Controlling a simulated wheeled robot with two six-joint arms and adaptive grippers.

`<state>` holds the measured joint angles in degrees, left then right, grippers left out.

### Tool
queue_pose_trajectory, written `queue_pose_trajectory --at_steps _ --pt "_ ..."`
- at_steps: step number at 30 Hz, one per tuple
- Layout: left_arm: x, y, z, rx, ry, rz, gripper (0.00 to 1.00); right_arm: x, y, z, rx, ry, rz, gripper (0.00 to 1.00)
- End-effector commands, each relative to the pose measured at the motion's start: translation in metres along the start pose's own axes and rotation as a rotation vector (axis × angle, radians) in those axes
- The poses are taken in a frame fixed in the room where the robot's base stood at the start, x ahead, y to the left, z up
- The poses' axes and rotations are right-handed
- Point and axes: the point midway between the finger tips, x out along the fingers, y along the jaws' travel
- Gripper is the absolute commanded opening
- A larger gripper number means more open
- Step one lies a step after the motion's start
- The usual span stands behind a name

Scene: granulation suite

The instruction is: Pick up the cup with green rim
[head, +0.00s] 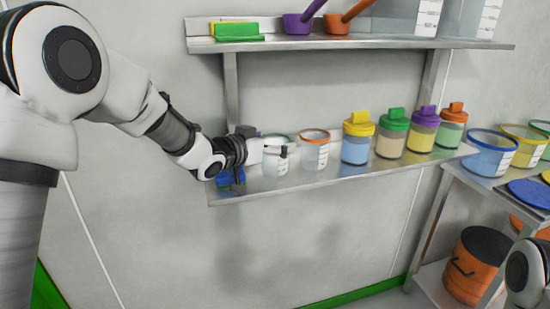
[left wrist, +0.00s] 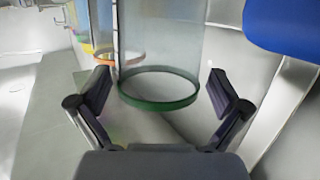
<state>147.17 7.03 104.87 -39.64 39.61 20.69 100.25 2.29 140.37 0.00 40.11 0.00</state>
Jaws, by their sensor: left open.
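The cup with green rim (head: 274,165) is clear and stands upright near the left end of the lower wall shelf. My left gripper (head: 265,148) reaches it from the left and partly hides it. In the left wrist view the cup (left wrist: 162,45) appears inverted, its green rim between the two spread fingers of my left gripper (left wrist: 159,82). The gripper is open, with visible gaps to the rim on both sides. I cannot tell whether a finger touches the cup's wall. My right gripper is not in view.
An orange-rimmed cup (head: 314,153) stands just right of the green-rimmed one. Several lidded jars, the nearest yellow-lidded (head: 356,144), continue along the shelf (head: 335,177). A blue object (head: 231,178) is at the shelf's left end. An upper shelf (head: 350,44) runs above.

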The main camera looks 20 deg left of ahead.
Motion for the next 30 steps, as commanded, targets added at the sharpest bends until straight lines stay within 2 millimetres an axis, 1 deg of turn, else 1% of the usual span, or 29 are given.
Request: queue_pose_trajectory --at_steps 2,7,8,9,11,12,24,28,30 --pt "0.006 0.001 0.0 0.002 0.0 0.0 1.0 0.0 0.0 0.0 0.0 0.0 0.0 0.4" --pt "0.006 0.0 0.0 0.0 0.001 0.0 1.0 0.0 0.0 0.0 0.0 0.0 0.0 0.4" --pt "0.006 0.0 0.0 0.0 0.0 0.0 0.93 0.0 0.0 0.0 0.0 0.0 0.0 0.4" --pt "0.006 0.0 0.0 0.0 0.0 0.0 0.79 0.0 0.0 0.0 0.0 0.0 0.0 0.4" --pt "0.006 0.0 0.0 0.0 0.0 0.0 0.57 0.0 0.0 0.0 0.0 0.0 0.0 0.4" --pt "0.006 0.0 0.0 0.0 0.0 0.0 0.44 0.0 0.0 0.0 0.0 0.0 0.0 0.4" --pt "0.005 0.0 -0.001 0.0 0.0 0.0 0.44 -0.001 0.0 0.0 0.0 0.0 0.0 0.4" --pt "0.004 0.0 -0.008 0.0 0.001 0.0 0.44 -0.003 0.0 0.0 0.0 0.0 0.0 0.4" --pt "0.003 0.0 -0.015 0.0 0.003 0.0 0.44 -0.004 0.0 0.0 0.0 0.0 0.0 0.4"
